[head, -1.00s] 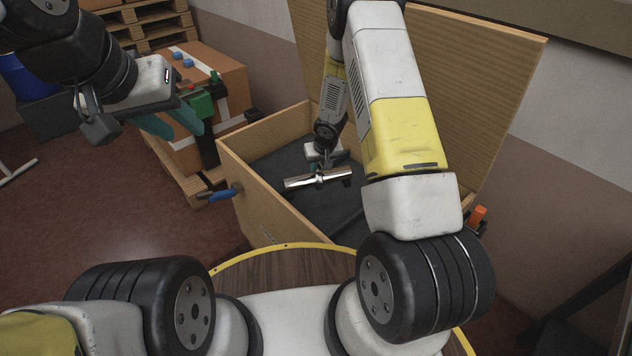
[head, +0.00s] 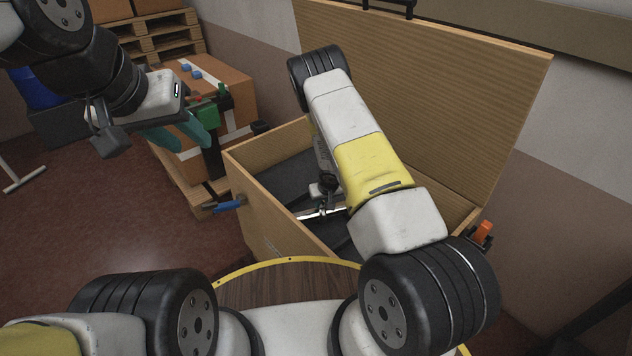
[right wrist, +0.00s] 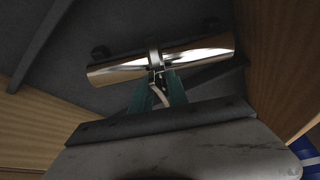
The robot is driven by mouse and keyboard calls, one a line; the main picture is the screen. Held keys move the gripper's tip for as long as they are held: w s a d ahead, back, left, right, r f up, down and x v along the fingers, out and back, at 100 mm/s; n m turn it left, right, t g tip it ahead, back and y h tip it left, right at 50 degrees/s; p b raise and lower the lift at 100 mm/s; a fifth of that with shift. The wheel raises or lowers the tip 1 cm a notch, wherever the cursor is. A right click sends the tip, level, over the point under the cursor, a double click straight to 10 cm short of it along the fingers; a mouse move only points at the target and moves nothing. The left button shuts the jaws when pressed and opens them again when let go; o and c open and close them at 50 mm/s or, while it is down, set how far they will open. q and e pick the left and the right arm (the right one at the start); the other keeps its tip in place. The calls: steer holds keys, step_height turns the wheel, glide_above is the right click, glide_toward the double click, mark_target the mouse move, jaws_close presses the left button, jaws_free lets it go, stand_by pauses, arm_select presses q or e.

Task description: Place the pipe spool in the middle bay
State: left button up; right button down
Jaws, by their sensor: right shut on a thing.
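The pipe spool (right wrist: 195,58) is a shiny metal cylinder with a band around its middle. My right gripper (right wrist: 158,88) is shut on it at the band in the right wrist view. In the head view the spool (head: 308,216) shows only partly, inside the open wooden crate (head: 262,222), with my right arm covering much of it. The crate has a dark lining (head: 287,178) with raised ridges that divide it. I cannot tell which bay is under the spool or whether it touches the lining. My left gripper (head: 180,133) is open and empty, outside the crate at left.
The crate's lid (head: 450,90) stands open at the back. Blue (head: 230,204) and orange (head: 482,233) latches stick out at the crate's sides. A cardboard box (head: 228,75) on a pallet stands behind left. The floor at left has free room.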

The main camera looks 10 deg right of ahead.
steer(key=shift+w+f, duration=0.1)
steer(key=shift+f, duration=0.15)
steer(key=c, duration=1.3)
jaws_free()
